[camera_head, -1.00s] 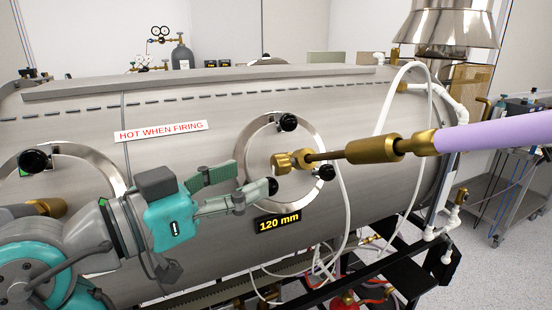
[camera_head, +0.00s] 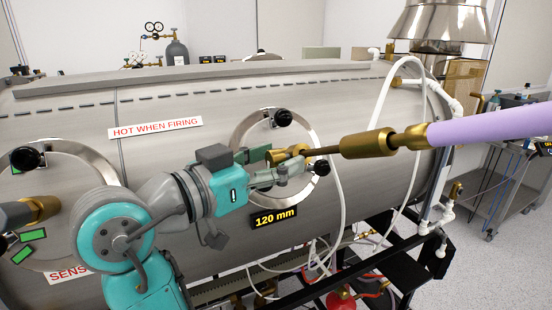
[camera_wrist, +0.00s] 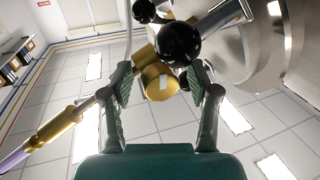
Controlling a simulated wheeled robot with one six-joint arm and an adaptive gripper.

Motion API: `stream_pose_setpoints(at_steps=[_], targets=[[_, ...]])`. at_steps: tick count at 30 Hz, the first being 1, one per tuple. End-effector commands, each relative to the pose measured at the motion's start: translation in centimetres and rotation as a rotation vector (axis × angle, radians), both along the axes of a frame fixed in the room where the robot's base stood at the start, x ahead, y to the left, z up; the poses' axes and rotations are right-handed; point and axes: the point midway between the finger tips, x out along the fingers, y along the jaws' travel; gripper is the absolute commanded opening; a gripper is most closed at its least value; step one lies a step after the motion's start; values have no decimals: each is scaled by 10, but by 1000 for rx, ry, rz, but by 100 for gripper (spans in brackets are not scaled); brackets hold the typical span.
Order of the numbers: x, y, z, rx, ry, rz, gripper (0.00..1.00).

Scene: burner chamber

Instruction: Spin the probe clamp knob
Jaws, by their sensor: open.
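The probe clamp knob is a short brass cylinder (camera_head: 275,157) on the side of the brass clamp at the middle port. In the wrist view its round end (camera_wrist: 160,83), with a pale mark, faces me. My gripper (camera_head: 280,163) is open at the port. In the head view one finger shows on the far left of the knob and the other in front of and below it. In the wrist view the knob appears between the two fingertips (camera_wrist: 157,76), with gaps on both sides. Whether the fingers reach fully around it is unclear.
Black ball knobs (camera_head: 283,117) ring the port flange, one (camera_wrist: 179,44) close to my fingertips. The long probe (camera_head: 367,144) with its lilac handle (camera_head: 490,124) sticks out right. A white hose (camera_head: 343,210) hangs beside it. The "120 mm" display (camera_head: 275,217) sits below.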

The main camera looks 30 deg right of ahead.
Motion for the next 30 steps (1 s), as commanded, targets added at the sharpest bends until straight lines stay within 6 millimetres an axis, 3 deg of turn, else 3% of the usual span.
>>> stream_pose_setpoints(at_steps=[3,4,11,17,21,22,26,27,30], targets=[[0,0,0,0,0,0,60],[0,0,0,0,0,0,55],[1,1,0,-1,1,3,0],[2,1,0,-4,-25,5,0],[3,1,-1,-5,-150,6,0],[3,1,-1,-4,-157,6,50],[2,1,-1,-2,-153,4,83],[2,1,-1,-1,-153,4,87],[1,1,-1,-1,-153,2,87]])
